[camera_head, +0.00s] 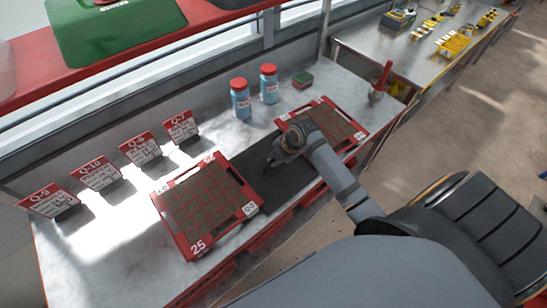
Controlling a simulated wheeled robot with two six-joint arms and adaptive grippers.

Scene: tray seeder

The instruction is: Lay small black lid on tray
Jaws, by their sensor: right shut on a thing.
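The black lid (285,188) appears as a flat, dark rectangular panel between two red-rimmed trays on the bench. My right gripper (272,160) reaches in from the right and is shut at the panel's far side. The fingertips are small and dark against it, so the grip point is unclear. I cannot tell whether the panel is lifted or resting on the bench. The left tray (168,226), marked 25, has a grid of brown soil cells. The right tray (350,115) has similar cells and is partly hidden behind my right wrist. My left gripper is not in view.
Several red-and-white signs (142,148) line the back left of the bench (90,240). A red-handled tool (383,78) stands at right.

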